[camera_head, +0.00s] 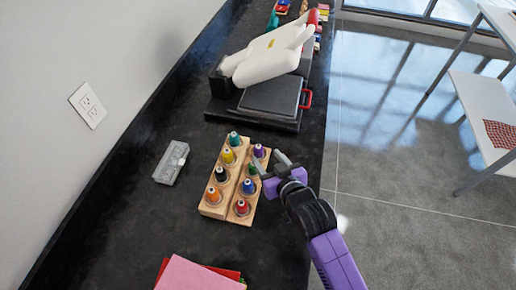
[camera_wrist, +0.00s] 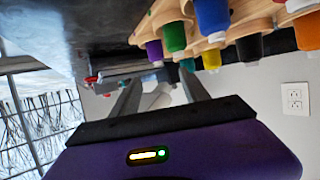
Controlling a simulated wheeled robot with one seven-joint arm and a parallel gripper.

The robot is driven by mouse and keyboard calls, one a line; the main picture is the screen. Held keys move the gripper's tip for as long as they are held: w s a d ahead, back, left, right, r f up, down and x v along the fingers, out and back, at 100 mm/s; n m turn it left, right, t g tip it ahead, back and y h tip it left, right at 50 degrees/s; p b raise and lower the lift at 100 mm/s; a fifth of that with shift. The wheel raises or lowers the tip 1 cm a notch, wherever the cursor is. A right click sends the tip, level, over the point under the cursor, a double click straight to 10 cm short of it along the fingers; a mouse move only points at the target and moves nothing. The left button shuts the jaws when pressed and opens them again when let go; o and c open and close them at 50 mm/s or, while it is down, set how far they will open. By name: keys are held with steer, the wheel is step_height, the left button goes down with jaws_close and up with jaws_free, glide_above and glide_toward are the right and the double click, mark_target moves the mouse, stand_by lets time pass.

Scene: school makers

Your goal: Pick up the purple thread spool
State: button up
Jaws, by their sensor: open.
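The purple thread spool (camera_head: 259,151) stands upright in the wooden spool rack (camera_head: 212,211), at the far end of the right-hand row. In the wrist view the purple spool (camera_wrist: 154,51) shows at the left end of the row of spools, beside the green one (camera_wrist: 174,38). My gripper (camera_head: 270,165) is open and empty at the right side of the rack, by the green and purple spools. In the wrist view its two fingers (camera_wrist: 158,95) reach toward the rack with a gap between them. The purple spool is not between the fingers.
Other spools, such as blue (camera_head: 248,187), red (camera_head: 241,207) and yellow (camera_head: 228,156), stand close by. A grey box (camera_head: 171,163) lies left on the black counter (camera_head: 120,215). A white and black machine (camera_head: 268,58) stands behind the rack. Red and pink sheets (camera_head: 195,275) lie in front.

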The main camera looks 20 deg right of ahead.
mark_target(259, 147)
steer(key=shift+p+x, duration=0.6)
steer(key=shift+x, duration=3.3)
steer(key=shift+d+f, duration=0.15)
jaws_close()
